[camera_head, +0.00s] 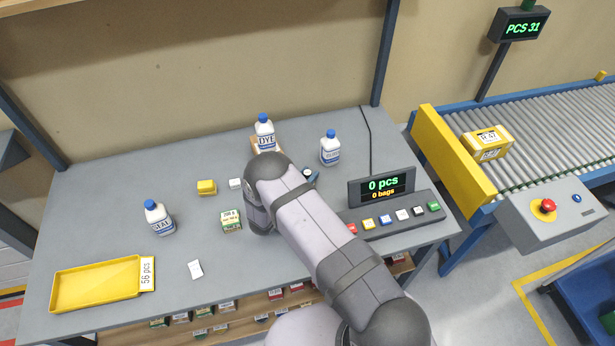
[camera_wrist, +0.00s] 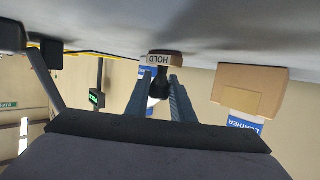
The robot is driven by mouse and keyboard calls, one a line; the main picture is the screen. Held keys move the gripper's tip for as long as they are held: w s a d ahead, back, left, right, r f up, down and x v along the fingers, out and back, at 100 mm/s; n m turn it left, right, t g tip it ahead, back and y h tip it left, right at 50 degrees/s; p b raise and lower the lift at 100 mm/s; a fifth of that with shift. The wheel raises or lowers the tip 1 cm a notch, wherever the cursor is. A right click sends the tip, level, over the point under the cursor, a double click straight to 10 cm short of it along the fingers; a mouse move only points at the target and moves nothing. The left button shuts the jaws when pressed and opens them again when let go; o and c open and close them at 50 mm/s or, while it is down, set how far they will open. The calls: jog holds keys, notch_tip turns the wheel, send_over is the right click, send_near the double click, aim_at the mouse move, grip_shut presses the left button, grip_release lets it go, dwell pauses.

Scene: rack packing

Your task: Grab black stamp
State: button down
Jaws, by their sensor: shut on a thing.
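The black stamp (camera_wrist: 161,78) is between my two fingers in the wrist view, which shows the scene upside down. It has a dark handle and a base block with the label HOLD. My gripper (camera_wrist: 158,88) is shut on the stamp's handle. The base is at or very near the grey table surface; I cannot tell whether it touches. In the head view my forearm covers most of the gripper and stamp.
A white bottle with a blue cap (camera_head: 330,148) stands close behind the gripper. The DYE bottle (camera_head: 265,132) stands to its left. The counter display (camera_head: 382,187) and its button panel are on the right. A yellow tray (camera_head: 62,291) lies at the front left.

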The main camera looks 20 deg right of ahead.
aim_at(308, 172)
jog(key=shift+r+b, duration=1.25)
jog(key=shift+r, duration=3.7)
